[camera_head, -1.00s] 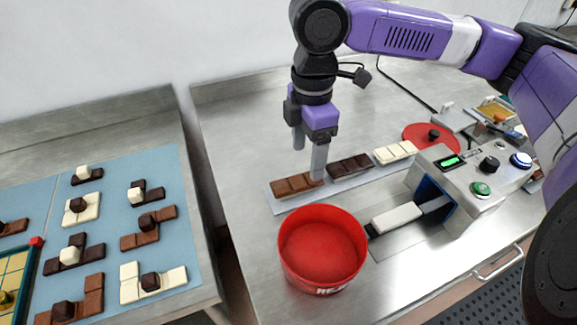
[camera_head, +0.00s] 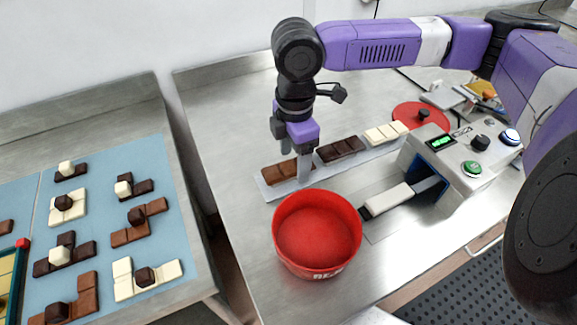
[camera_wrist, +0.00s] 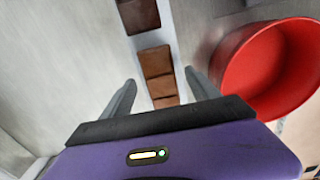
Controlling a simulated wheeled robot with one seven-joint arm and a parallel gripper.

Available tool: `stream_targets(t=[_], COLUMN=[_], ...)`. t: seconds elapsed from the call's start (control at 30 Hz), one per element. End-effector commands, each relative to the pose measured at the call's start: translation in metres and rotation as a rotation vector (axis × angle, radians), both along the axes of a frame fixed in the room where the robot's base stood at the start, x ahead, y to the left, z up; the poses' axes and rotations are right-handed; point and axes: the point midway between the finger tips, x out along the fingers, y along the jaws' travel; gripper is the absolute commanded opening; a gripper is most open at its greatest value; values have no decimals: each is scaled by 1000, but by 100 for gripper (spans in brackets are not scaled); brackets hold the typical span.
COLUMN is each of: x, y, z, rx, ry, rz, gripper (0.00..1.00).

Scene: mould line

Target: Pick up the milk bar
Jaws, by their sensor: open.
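The milk bar (camera_head: 280,174) is a mid-brown segmented chocolate bar at the left end of a pale strip (camera_head: 278,193) on the steel table. My gripper (camera_head: 294,168) points down at it, jaws open. In the wrist view the milk bar (camera_wrist: 157,62) runs into the space between the two spread fingertips (camera_wrist: 160,78), one on each side. Its near end is hidden by my gripper body. In the head view the near finger hides part of the bar. I cannot tell whether either finger touches it.
A dark bar (camera_head: 340,149) and a white bar (camera_head: 386,132) lie further along the strip. A red tub (camera_head: 318,232) stands close in front of the milk bar. A control box (camera_head: 470,165) is on the right. Several chocolate pieces lie on a blue mat (camera_head: 100,178) at left.

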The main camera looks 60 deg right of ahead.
Motion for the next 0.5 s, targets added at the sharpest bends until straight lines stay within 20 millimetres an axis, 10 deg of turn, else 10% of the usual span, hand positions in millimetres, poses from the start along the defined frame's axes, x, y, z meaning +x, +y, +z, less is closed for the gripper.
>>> stream_targets(t=[0.17, 0.5], x=[0, 0], y=[0, 0], z=[0, 0], rx=[0, 0], ry=[0, -1], rz=[0, 0], gripper=[68, 4])
